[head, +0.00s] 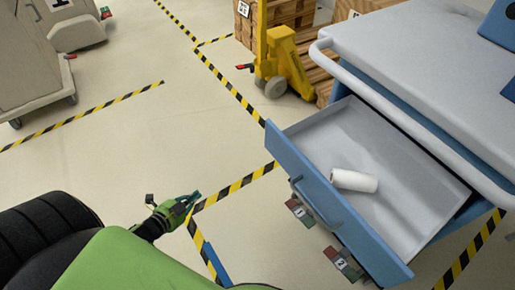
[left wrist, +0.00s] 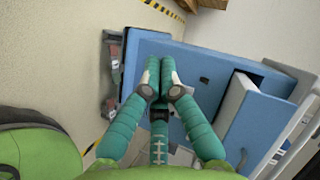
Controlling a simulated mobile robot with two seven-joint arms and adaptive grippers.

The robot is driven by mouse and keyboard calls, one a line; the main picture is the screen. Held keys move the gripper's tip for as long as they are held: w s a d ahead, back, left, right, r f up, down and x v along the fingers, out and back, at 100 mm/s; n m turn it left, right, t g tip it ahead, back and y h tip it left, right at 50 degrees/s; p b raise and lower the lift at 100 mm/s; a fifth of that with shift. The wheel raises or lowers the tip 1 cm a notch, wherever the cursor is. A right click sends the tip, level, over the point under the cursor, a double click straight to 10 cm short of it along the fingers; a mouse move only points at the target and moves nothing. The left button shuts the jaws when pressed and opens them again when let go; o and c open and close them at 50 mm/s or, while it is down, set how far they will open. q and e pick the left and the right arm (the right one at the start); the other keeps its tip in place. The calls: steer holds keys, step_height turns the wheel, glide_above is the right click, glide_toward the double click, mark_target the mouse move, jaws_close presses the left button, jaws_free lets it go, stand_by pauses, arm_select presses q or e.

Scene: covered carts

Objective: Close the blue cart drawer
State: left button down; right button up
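The blue cart (head: 420,60) stands at the right of the head view, with a grey top. Its drawer (head: 345,205) is pulled out toward the lower left, with a curved blue handle (head: 318,203) on its front. A white roll (head: 354,180) lies inside. My left gripper (head: 192,199) is left of the drawer front and apart from it, low over the floor. In the left wrist view its fingertips (left wrist: 161,77) are drawn together with nothing visible between them. Blue cart panels (left wrist: 200,65) show beyond them. My right gripper is out of view.
A yellow pallet jack (head: 282,62) and wooden crates (head: 290,12) stand behind the cart. Grey covered carts (head: 30,55) are at the upper left. Wheels with red tags (head: 343,263) show beneath the drawer. The striped floor between is clear.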

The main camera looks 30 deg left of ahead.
arm_select(q)
steer(key=w+d+r+m+t+h+b, duration=0.1)
steer(key=w+d+r+m+h, duration=0.15)
steer(key=r, duration=0.35)
steer(key=w+d+r+m+t+h, duration=0.1)
steer(key=r+m+h, duration=0.1)
steer(key=r+m, duration=0.3)
steer(key=m+h, duration=0.3)
steer(key=m, duration=0.1)
glide_toward(266, 138)
steer(key=shift+n+t, duration=0.3)
steer(key=shift+n, duration=0.05)
steer(key=x, duration=0.6)
steer(key=shift+w+d+f+b, duration=0.1)
steer(key=shift+w+f+b, duration=0.25)
steer(key=shift+b, duration=0.05)
steer(key=shift+w+d, duration=0.1)
steer(key=shift+w, duration=0.05)
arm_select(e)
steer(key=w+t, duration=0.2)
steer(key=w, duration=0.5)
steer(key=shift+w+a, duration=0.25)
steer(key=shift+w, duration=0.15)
